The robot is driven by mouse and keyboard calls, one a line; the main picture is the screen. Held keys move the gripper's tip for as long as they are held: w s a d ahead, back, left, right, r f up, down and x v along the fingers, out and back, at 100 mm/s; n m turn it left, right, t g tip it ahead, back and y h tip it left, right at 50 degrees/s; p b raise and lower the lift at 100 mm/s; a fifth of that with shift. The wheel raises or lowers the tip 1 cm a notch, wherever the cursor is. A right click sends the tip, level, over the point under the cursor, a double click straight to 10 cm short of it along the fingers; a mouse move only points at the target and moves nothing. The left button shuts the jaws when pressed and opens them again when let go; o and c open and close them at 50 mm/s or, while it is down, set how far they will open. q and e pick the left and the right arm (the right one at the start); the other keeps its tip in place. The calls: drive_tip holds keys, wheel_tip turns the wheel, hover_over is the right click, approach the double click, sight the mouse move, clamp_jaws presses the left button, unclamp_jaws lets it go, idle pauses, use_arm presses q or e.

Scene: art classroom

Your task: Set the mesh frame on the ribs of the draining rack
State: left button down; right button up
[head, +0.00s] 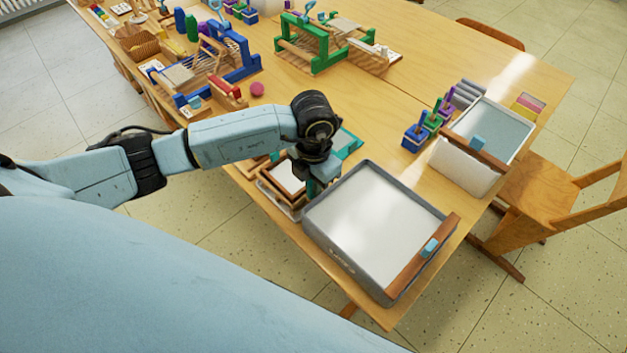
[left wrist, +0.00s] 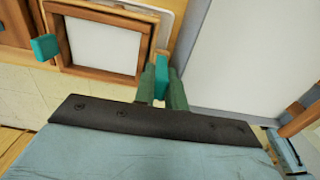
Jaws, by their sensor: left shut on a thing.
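The mesh frame (left wrist: 105,45) is a wooden frame around a pale panel, with a teal tab on its left side and another on its right. In the head view it shows in part (head: 289,175), with my arm covering its right side. My left gripper (left wrist: 162,84) is shut on the teal tab at the frame's right edge; it shows in the head view (head: 318,183) beside the grey vat. A teal-edged thing (head: 350,142) behind the gripper may be the draining rack; its ribs are hidden. I cannot tell whether the frame touches what lies under it. My right gripper is out of view.
A grey vat (head: 313,229) of white contents, with a wooden bar (head: 410,275), stands close right of my gripper. A white tub (head: 452,166) and colored stamps (head: 416,137) stand farther right. Small looms (head: 313,52) fill the table's far part. Bare tabletop lies behind the arm.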

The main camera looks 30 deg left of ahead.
use_arm(q)
drive_tip(key=shift+f+b, duration=0.35)
drive_tip(key=shift+f, duration=0.1)
idle(0.5)
idle(0.3)
drive_tip(key=c, duration=1.4)
unclamp_jaws()
drive_tip(key=shift+o, duration=0.2)
drive_tip(key=shift+s+d, duration=0.1)
drive_tip(key=shift+d, duration=0.05)
wheel_tip(320, 180, up, 14)
drive_tip(key=p, duration=0.1)
drive_tip(key=shift+a+f, duration=0.25)
drive_tip(key=shift+a, duration=0.05)
